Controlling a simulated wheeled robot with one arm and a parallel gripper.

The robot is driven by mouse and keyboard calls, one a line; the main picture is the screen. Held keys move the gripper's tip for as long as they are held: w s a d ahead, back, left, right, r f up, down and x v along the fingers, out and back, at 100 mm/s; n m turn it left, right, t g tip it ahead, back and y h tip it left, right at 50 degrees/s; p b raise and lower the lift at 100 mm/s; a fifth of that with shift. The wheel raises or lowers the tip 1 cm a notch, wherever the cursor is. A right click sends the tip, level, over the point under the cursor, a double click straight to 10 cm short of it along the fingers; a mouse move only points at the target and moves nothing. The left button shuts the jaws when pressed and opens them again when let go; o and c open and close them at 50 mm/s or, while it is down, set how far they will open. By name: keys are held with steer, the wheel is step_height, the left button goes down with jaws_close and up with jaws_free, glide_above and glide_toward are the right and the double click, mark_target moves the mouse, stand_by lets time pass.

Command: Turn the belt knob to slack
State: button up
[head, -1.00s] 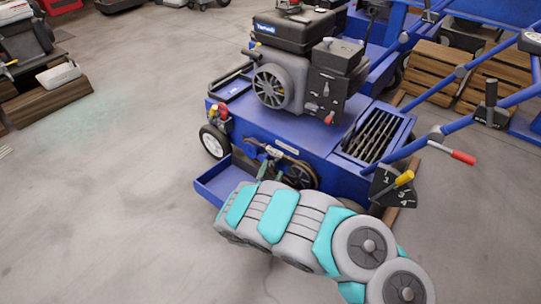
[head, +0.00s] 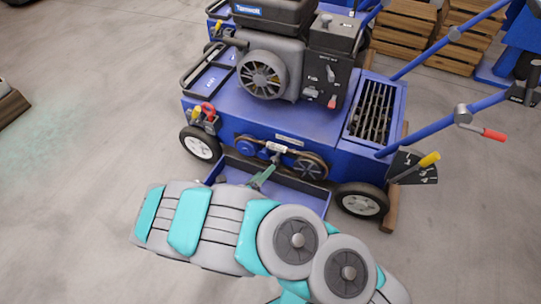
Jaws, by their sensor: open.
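The blue aerator (head: 225,115) stands ahead of me, with an open belt drive on its near side. A blue pulley (head: 246,146) and a larger dark pulley (head: 308,168) show there, with the belt around them. A small pale fitting (head: 277,147) sits between the pulleys; I cannot tell for sure whether it is the belt knob. My gripper (head: 264,176) shows only as narrow greenish fingers reaching up toward this fitting, just below it. The gripper is open; nothing shows between the fingers. My arm hides the gripper's base, and contact with the fitting cannot be told.
A blue tray (head: 312,203) juts out below the belt drive. A red knob (head: 208,110) is at the left corner, and a yellow-handled lever (head: 428,160) and red-grip lever (head: 492,134) are at the right. Wooden crates (head: 465,45) stand behind.

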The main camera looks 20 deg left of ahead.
mark_target(273, 163)
steer(key=b+x, duration=0.1)
steer(key=x, duration=0.6)
steer(key=shift+w+d+f, duration=0.1)
steer(key=shift+w+d, duration=0.05)
steer(key=shift+w, duration=0.15)
jaws_close()
stand_by(0.4)
